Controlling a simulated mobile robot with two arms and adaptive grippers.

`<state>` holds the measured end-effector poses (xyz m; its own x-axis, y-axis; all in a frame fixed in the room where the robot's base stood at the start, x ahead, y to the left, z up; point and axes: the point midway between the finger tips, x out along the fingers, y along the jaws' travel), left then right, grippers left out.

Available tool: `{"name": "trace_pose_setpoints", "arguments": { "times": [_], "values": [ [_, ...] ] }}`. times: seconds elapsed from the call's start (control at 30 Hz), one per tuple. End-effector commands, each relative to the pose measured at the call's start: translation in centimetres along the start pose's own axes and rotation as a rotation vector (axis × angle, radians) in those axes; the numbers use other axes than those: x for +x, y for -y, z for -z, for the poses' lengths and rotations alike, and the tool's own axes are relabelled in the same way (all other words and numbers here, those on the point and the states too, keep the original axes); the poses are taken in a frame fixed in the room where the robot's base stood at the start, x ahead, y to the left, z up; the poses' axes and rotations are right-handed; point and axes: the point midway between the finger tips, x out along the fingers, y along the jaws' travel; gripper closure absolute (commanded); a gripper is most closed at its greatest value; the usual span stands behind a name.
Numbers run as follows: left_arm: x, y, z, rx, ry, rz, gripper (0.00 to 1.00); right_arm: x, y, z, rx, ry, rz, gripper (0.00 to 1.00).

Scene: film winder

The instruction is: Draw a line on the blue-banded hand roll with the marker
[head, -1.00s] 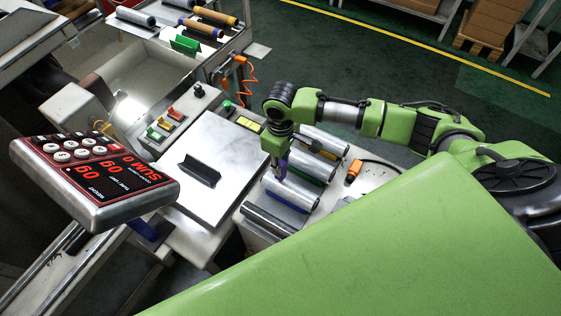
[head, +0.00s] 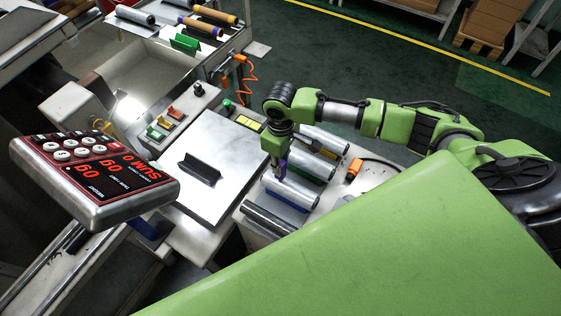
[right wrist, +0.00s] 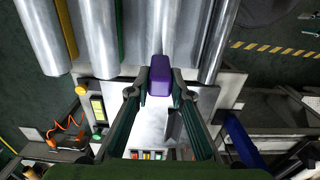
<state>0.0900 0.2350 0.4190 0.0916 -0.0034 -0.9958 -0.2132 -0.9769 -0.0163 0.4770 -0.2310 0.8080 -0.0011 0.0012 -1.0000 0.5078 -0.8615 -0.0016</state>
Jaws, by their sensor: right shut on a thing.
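The blue-banded hand roll (head: 294,191) is a silver cylinder with a blue strip along its lower side, lying among other rolls on the right-hand table in the head view. My right gripper (head: 280,156) is over its left end, pointing down. It is shut on a purple marker (head: 282,168), which also shows between the fingers in the right wrist view (right wrist: 159,80). The marker's lower end is at or just above the roll; I cannot tell whether it touches. No drawn line is discernible. My left gripper is out of view.
A control display (head: 95,178) stands at left.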

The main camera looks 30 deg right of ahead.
Motion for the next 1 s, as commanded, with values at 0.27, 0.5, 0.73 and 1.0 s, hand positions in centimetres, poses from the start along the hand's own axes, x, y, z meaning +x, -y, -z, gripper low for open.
{"name": "trace_pose_setpoints", "arguments": {
  "times": [0.27,0.5,0.73,1.0],
  "values": [
    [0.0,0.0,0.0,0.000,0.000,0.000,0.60,0.3,0.0,0.0,0.000,0.000,0.000,0.98],
    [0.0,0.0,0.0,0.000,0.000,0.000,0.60,0.4,0.0,0.1,0.000,-0.001,0.000,0.98],
    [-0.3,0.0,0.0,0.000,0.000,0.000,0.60,0.3,0.0,0.5,0.000,-0.001,0.001,0.98],
    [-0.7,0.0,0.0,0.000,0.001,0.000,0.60,0.2,0.0,1.0,0.001,-0.001,0.000,0.98]
  ]
}}
